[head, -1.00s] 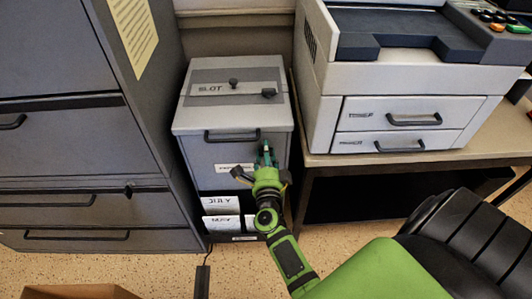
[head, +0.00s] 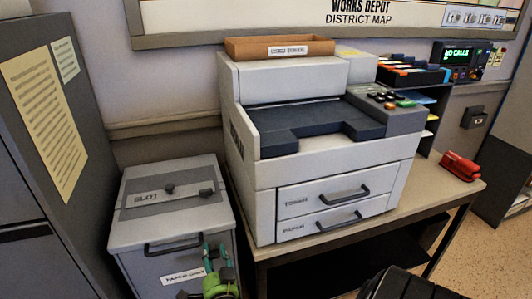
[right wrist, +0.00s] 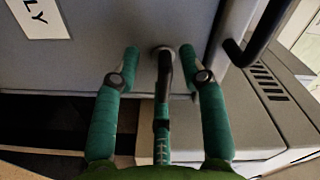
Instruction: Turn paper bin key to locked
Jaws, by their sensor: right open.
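The paper bin (head: 130,238) is a grey box with a slotted lid, at the lower left in the head view. Its front has a dark handle (head: 174,246) and a white label (head: 184,276). My right gripper (head: 214,251) is at the right of that front, beside the handle. My left gripper is not in view.
A large printer (head: 262,188) stands on a table (head: 410,212) just right of the bin. A grey cabinet (head: 90,200) is close on the left. A red stapler-like object (head: 460,166) lies on the table's right end. A dark chair back (head: 400,285) shows at the bottom.

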